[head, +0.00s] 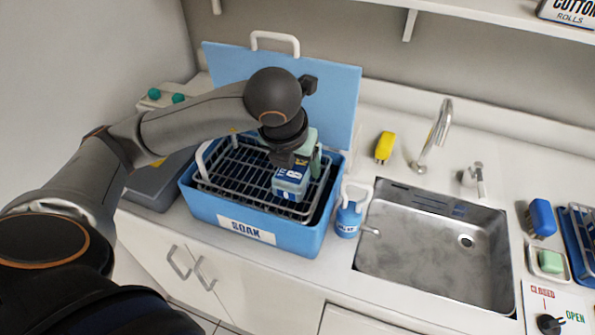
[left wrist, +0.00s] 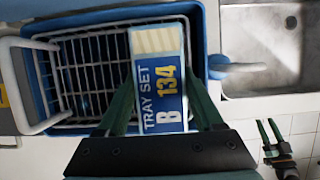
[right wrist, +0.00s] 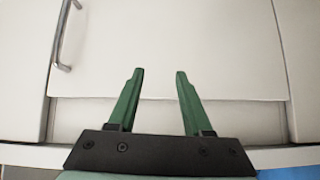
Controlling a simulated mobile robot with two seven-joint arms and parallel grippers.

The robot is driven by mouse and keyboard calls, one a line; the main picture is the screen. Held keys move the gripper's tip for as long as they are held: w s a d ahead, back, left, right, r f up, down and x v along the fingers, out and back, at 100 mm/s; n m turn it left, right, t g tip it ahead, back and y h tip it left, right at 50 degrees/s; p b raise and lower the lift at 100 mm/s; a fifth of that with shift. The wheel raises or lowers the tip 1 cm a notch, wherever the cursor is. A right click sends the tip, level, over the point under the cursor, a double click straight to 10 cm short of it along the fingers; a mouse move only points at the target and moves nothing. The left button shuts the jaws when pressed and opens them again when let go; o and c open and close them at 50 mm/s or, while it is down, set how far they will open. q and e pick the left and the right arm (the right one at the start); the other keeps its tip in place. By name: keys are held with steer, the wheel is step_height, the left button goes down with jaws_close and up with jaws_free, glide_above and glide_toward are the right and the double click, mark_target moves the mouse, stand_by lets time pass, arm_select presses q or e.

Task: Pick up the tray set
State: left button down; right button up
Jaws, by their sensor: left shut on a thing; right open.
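The tray set (head: 291,180) is a blue and white block over the right part of the rack in the blue SOAK tub. In the left wrist view the tray set (left wrist: 160,80) shows its label, "TRAY SET B 134". My left gripper (head: 300,152) reaches down onto it from above. In the left wrist view the green fingers of this gripper (left wrist: 163,105) are shut on its two sides. I cannot tell whether its bottom touches the rack. My right gripper (right wrist: 156,75) is open and empty in front of white cabinet doors.
The SOAK tub (head: 210,208) holds a wire rack (head: 228,155), with its blue lid (head: 335,95) raised behind. A blue bottle (head: 348,218) stands close to the tub's right. A steel sink (head: 430,245), a yellow item (head: 384,146) and a blue brush (head: 541,217) are further right.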

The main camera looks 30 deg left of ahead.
mark_target(303, 172)
arm_select(q)
steer(key=s+d+r, duration=0.1)
steer(key=r, duration=0.1)
steer(key=s+r+p, duration=0.1)
steer(key=r, duration=0.1)
steer(key=s+d+r, duration=0.1)
steer(key=r, duration=0.1)
steer(key=shift+s+d, duration=0.35)
steer(key=shift+s, duration=0.05)
steer(key=s+d+r+b, duration=0.2)
steer(key=s+d+b, duration=0.1)
steer(key=s, duration=0.4)
steer(key=shift+d+r, duration=0.35)
steer(key=shift+d, duration=0.5)
